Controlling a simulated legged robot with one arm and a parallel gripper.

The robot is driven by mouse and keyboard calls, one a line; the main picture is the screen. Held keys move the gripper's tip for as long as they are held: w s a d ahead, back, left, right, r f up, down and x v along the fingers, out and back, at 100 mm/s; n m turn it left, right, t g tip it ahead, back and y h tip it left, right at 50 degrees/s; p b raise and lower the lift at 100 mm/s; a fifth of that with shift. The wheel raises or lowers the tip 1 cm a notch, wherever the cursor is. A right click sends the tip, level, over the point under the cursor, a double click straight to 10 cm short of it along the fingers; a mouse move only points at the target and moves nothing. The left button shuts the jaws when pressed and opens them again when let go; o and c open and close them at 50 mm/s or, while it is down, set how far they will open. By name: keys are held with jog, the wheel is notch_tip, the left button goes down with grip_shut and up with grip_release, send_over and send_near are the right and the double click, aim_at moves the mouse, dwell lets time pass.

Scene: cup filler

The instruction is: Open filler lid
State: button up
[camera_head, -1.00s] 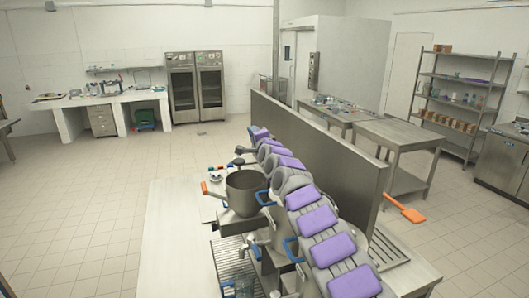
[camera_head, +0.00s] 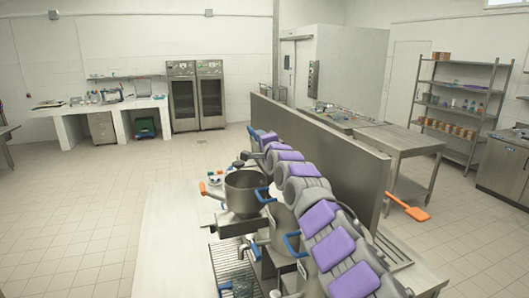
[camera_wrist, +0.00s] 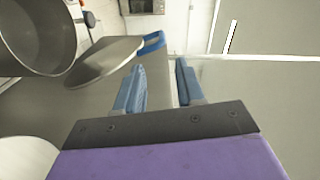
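The filler's metal pot (camera_head: 245,192) stands on the counter left of my arm. It shows from above at the upper left of the wrist view (camera_wrist: 38,32), its mouth uncovered. Beside it in the wrist view is a flat metal disc, which looks like the lid (camera_wrist: 100,62), with a blue handle (camera_wrist: 152,43). A blue handle also shows beside the pot in the head view (camera_head: 264,195). My gripper (camera_wrist: 160,76) has its blue fingers spread with nothing between them; the blue handle lies beyond the fingertips, apart from them.
A tall metal panel (camera_head: 320,150) runs along the counter's right side. A drip grate (camera_head: 228,262) and other blue-handled parts (camera_head: 292,243) are at the front. Bare counter (camera_head: 170,230) lies to the left. An orange paddle (camera_head: 408,208) sticks out beyond the panel.

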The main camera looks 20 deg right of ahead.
jog(key=shift+s+b, duration=1.4)
jog(key=shift+b, duration=0.85)
